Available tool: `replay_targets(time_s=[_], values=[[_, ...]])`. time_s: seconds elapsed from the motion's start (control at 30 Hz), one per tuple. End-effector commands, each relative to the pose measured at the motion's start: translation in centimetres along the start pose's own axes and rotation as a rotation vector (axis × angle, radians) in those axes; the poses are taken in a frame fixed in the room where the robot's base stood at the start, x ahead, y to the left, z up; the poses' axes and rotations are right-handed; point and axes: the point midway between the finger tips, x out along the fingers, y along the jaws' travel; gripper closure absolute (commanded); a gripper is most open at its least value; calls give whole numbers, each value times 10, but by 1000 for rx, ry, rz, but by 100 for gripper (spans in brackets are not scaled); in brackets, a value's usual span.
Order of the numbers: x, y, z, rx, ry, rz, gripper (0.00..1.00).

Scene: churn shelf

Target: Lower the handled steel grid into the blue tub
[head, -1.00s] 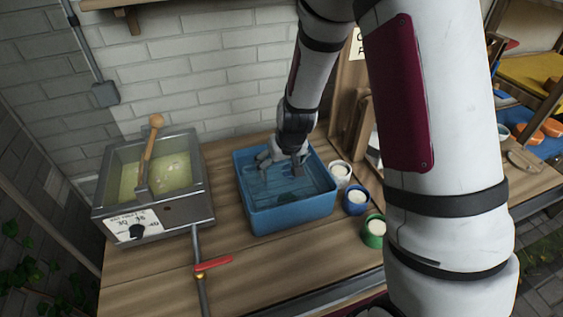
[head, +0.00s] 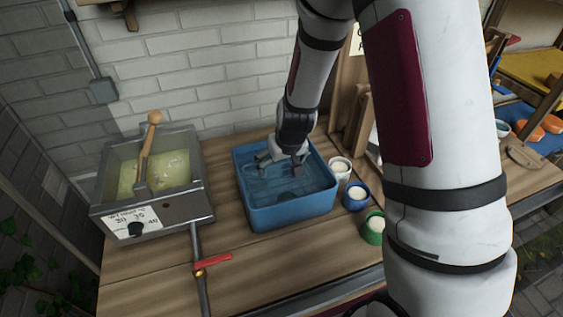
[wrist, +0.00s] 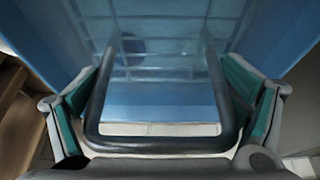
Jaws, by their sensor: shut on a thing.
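The blue tub (head: 292,217) stands on the wooden bench and holds clear bluish liquid. My gripper (head: 281,164) reaches down into its mouth near the back. In the wrist view, my gripper (wrist: 163,105) has its green-padded fingers on both sides of a dark, U-shaped handle (wrist: 160,143) and is shut on it. Thin pale lines of the steel grid (wrist: 160,72) show beyond the handle, inside the tub. Whether the grid touches the tub floor cannot be told. A dark round spot shows in the tub's liquid.
A grey vat (head: 172,211) with yellowish contents and a wooden-handled tool (head: 147,148) stands left of the tub. White, blue (head: 356,197) and green (head: 374,228) cups stand close on its right. A red-handled valve (head: 213,261) is in front. A brick wall rises behind.

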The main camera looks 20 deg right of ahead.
Motion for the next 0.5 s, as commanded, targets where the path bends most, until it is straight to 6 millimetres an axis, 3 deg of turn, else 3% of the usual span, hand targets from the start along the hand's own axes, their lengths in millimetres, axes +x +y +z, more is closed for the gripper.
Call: replay_targets(time_s=[0.5], values=[[3,0,0,0,2,0,69]])
